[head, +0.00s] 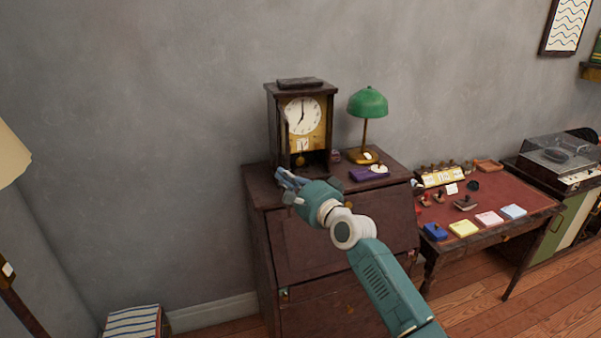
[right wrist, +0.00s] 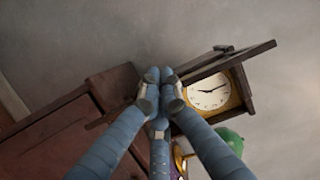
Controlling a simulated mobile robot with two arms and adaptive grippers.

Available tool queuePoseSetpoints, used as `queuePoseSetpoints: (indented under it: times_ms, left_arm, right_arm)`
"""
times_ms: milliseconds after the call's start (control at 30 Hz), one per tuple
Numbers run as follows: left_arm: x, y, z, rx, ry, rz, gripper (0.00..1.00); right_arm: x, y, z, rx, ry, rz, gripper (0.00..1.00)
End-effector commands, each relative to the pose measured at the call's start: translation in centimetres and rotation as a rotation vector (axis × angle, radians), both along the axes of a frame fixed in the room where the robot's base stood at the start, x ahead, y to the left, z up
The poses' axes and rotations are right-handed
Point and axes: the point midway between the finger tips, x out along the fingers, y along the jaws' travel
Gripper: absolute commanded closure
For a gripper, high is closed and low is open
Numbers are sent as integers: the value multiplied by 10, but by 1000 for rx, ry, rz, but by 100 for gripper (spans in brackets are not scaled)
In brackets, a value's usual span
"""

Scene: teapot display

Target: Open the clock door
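The clock (head: 301,128) stands upright on the dark wooden cabinet. It has a dark case, a round white dial and a brass-coloured front with a pendulum low down. The clock dial also shows tilted in the right wrist view (right wrist: 209,92). My right gripper (head: 284,181) is low in front of the clock's left side, by the cabinet top's front edge. In the right wrist view its fingertips (right wrist: 159,76) are together, with nothing clearly held. Contact with the clock cannot be told. My left gripper is not in view.
The cabinet (head: 325,243) bears a green lamp (head: 368,104) and a purple item (head: 369,173) right of the clock. A red-topped desk (head: 493,198) with stamps and coloured pads stands to the right, then a record player (head: 556,161). A lampshade (head: 12,157) is at far left.

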Motion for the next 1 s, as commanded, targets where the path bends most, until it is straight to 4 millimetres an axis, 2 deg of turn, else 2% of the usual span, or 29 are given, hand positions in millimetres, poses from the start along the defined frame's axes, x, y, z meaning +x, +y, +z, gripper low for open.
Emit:
queuePoseSetpoints:
  times_ms: [133,533,1000]
  left_arm:
    - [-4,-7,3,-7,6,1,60]
    - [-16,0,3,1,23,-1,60]
    - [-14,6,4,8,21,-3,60]
  right_arm:
    - [-3,11,2,-2,-2,4,100]
    - [-17,35,9,-14,-13,14,100]
    - [-20,38,10,-19,-17,12,100]
